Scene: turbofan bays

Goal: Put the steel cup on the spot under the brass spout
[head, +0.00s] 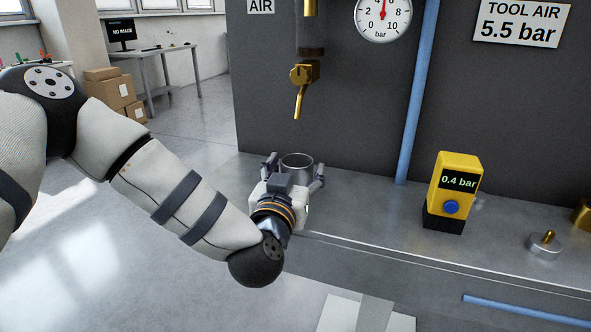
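The steel cup (297,160) is upright at the left part of the grey bench, its open rim facing up. The brass spout (298,103) hangs from the dark panel, and the cup appears roughly below its tip, with a clear gap between. My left gripper (295,168) reaches in from the front, one finger on each side of the cup. The fingers look spread, with a slight gap at the cup's left side; contact is hard to judge. The gripper hides the cup's lower part, and the spot is not visible. My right gripper is not in view.
A yellow gauge reading 0.4 bar (457,182) stands on the bench (370,215) to the right. Beyond it is a small metal piece with a brass pin (545,244). A blue pipe (418,95) runs down the panel. Bench between cup and gauge is clear.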

